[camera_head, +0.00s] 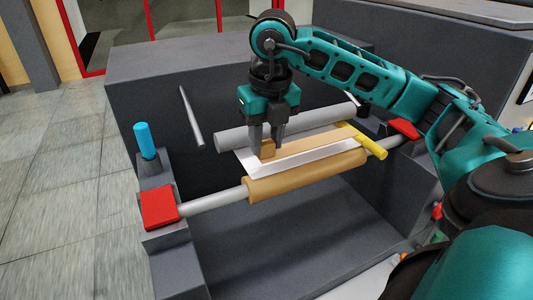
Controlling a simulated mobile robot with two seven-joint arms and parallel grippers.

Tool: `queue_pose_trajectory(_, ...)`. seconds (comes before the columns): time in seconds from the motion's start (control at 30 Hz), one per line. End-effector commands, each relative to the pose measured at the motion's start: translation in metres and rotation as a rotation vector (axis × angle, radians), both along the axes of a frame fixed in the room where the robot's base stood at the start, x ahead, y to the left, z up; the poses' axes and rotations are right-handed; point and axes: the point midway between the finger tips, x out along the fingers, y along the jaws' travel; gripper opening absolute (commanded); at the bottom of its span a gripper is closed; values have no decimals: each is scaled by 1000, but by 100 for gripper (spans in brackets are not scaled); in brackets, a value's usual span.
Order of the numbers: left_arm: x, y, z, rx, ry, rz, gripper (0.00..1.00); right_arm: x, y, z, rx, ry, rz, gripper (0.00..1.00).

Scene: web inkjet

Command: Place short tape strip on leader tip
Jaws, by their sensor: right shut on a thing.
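My right gripper (266,142) points down and is shut on a small brown block-like piece (267,149), which may be the short tape strip. The piece is at the left end of a tan sheet (315,142), just above or touching it; I cannot tell which. A white strip (305,158) lies along the front of the tan sheet, behind the tan roll (305,175). Which part is the leader tip is not clear. My left gripper is not in view.
The tan roll sits on a grey shaft (215,202) between red blocks (159,208) (404,128). A grey roller (235,138) lies behind. A blue cylinder (146,140) stands at left.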

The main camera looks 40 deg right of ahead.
Motion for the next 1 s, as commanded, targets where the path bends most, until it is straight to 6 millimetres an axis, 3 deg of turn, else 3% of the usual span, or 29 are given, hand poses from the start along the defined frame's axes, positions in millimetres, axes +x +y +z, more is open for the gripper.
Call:
queue_pose_trajectory(0.1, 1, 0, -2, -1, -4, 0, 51, -1, -1, -22, -2, 5, 0, 6)
queue_pose_trajectory(0.2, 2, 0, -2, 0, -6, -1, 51, -1, 0, -31, -2, 4, 0, 6)
queue_pose_trajectory(0.6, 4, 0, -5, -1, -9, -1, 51, 0, 0, -36, -1, 1, 0, 6)
queue_pose_trajectory(0.63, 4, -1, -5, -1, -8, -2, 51, 0, 0, -36, 0, 1, 0, 36)
queue_pose_trajectory(0.9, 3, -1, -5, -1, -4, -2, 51, 0, 0, -35, 0, 1, 0, 60)
queue_pose_trajectory(1.0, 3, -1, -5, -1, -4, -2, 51, 0, 0, -35, 0, 1, 0, 60)
